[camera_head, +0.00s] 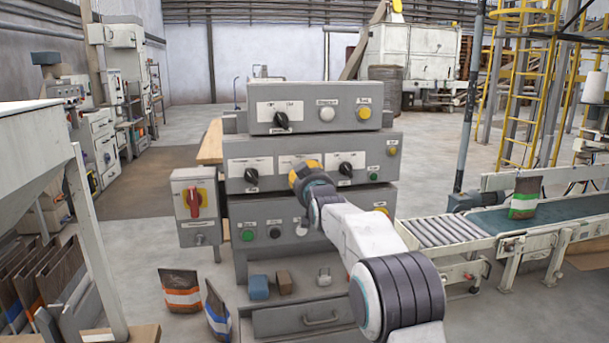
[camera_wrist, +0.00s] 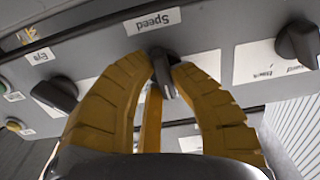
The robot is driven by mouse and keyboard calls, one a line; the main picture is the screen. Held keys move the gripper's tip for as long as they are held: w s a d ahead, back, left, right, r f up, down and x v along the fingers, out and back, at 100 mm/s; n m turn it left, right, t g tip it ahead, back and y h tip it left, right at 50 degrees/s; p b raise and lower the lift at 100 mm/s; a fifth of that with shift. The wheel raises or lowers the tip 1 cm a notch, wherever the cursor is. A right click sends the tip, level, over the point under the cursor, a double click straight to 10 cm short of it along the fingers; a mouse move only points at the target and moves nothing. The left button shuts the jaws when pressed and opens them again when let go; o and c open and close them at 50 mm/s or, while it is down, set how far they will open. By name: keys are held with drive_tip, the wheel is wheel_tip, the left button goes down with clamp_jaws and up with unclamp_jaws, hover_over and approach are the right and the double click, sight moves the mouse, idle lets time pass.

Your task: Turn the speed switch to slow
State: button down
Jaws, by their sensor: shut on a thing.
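The speed switch (camera_wrist: 162,68) is a dark rotary knob below an upside-down "Speed" label (camera_wrist: 152,20) in the wrist view. My gripper (camera_wrist: 163,85), with yellow ribbed fingers, is shut on this knob, one finger on each side. The knob's grip bar runs nearly upright in that view, leaning slightly. In the head view my gripper (camera_head: 306,171) is at the middle row of the grey control panel (camera_head: 295,140) and hides the speed switch. The slow and fast marks are not readable.
Two more dark knobs flank it, left (camera_head: 251,175) and right (camera_head: 345,169). A red-handled switch box (camera_head: 195,200) stands at the left. A roller conveyor (camera_head: 440,231) with a bag (camera_head: 525,197) is at the right. Small blocks (camera_head: 258,287) lie on the lower ledge.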

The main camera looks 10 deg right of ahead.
drive_tip(key=shift+b, duration=0.3)
drive_tip(key=shift+a+f+n+b, duration=0.1)
drive_tip(key=shift+n+b, duration=0.7)
drive_tip(key=shift+b, duration=0.05)
drive_tip(key=shift+n+b, duration=0.55)
drive_tip(key=shift+n, duration=0.25)
drive_tip(key=n, duration=0.2)
drive_tip(key=shift+a+r+n, duration=0.1)
drive_tip(key=shift+r+n, duration=0.15)
drive_tip(key=shift+n, duration=1.95)
drive_tip(key=shift+r, duration=0.1)
drive_tip(key=c, duration=1.1)
unclamp_jaws()
